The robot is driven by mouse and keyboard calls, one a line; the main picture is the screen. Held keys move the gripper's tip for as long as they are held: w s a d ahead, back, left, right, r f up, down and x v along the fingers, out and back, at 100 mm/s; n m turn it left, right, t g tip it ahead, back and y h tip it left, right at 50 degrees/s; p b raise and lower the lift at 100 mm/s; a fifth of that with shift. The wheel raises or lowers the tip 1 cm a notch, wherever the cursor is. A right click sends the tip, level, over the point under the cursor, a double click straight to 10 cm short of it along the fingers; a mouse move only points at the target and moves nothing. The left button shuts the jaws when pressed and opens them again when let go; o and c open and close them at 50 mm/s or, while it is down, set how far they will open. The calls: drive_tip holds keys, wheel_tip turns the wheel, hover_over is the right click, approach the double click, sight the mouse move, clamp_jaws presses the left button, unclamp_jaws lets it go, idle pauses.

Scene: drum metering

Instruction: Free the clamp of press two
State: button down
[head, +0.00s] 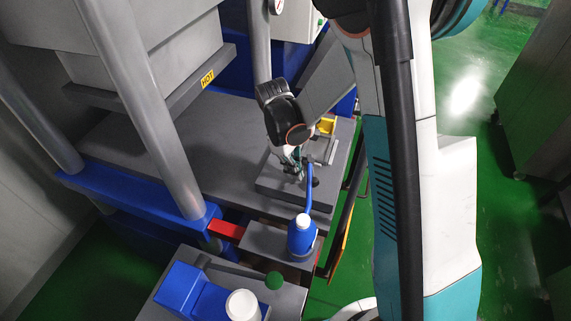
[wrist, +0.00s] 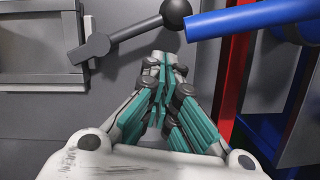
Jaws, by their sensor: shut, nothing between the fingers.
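A dark clamp lever with a ball knob (wrist: 175,13) crosses the top of the wrist view. It runs down left to a round pivot (wrist: 98,45) beside a grey framed block (wrist: 40,45). My gripper (wrist: 165,60) is shut and empty, its fingertips just below the knob in the picture; I cannot tell whether they touch the lever. In the head view my gripper (head: 294,168) is low over the grey plate (head: 272,188) on the press bed (head: 225,140). My arm and gripper hide much of the clamp there.
A blue bottle (head: 302,238) stands in front of the plate; its blue tube (head: 309,187) rises close to my gripper and crosses the wrist view too (wrist: 245,18). A press block labelled HOT (head: 207,78) overhangs the bed's left. A green ball knob (head: 274,280) stands in front.

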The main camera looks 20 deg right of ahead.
drive_tip(key=shift+s+d+r, duration=0.2)
drive_tip(key=shift+s+d, duration=0.35)
drive_tip(key=shift+s, duration=0.05)
drive_tip(key=shift+s+d+b, duration=0.3)
drive_tip(key=shift+s+b, duration=0.05)
drive_tip(key=shift+r, duration=0.1)
drive_tip(key=v, duration=1.1)
drive_tip(key=shift+w+a+r, duration=0.2)
drive_tip(key=shift+r, duration=0.15)
